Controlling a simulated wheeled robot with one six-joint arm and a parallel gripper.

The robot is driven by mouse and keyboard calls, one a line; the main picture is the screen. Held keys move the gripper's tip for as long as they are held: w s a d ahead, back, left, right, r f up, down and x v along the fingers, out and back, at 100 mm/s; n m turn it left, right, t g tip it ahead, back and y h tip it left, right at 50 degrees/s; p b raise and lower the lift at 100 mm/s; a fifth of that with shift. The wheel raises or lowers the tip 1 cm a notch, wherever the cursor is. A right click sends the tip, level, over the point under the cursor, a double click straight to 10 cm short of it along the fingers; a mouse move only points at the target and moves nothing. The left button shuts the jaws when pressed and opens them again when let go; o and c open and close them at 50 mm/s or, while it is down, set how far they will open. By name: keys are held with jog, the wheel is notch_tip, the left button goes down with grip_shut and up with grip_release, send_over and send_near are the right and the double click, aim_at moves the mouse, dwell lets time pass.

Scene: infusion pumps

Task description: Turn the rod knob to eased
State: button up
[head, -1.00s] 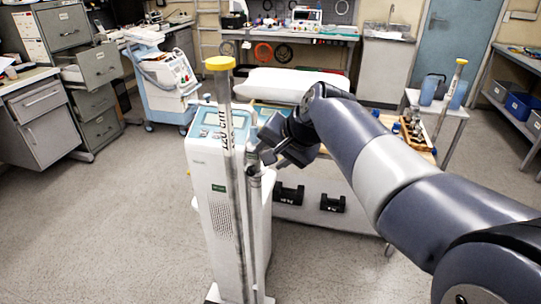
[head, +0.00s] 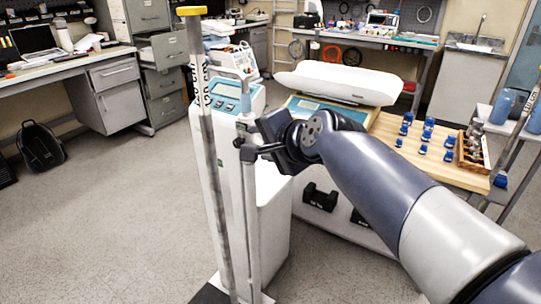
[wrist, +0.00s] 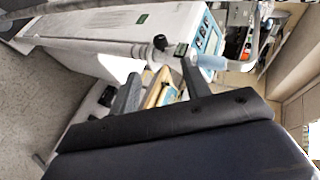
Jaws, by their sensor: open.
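A tall white pump unit (head: 223,160) with a blue-topped panel stands left of centre in the head view. A slim rod (head: 250,205) stands at its side, with a small dark knob (head: 239,142) near the top. The wrist view shows a round black knob (wrist: 160,42) on the rod, beside a small green-marked collar (wrist: 181,49). My gripper (wrist: 160,88) is open, its two fingers spread below the knob in the picture. In the head view my gripper (head: 262,150) is close at the rod's right. I cannot tell whether it touches. No setting mark is readable.
A yellow-capped measuring pole (head: 215,160) stands in front of the pump. A wooden-topped table (head: 395,165) with blue-capped bottles (head: 424,137) and a baby-scale-like white tray (head: 335,82) is at the right.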

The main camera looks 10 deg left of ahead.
aim_at(240, 143)
jog(key=b+x, duration=0.1)
jog(key=x, duration=0.9)
jog(key=shift+w+a+f, duration=0.1)
jog(key=shift+w+a, duration=0.15)
jog(key=shift+a, duration=0.05)
jog(key=shift+c, duration=0.5)
grip_shut()
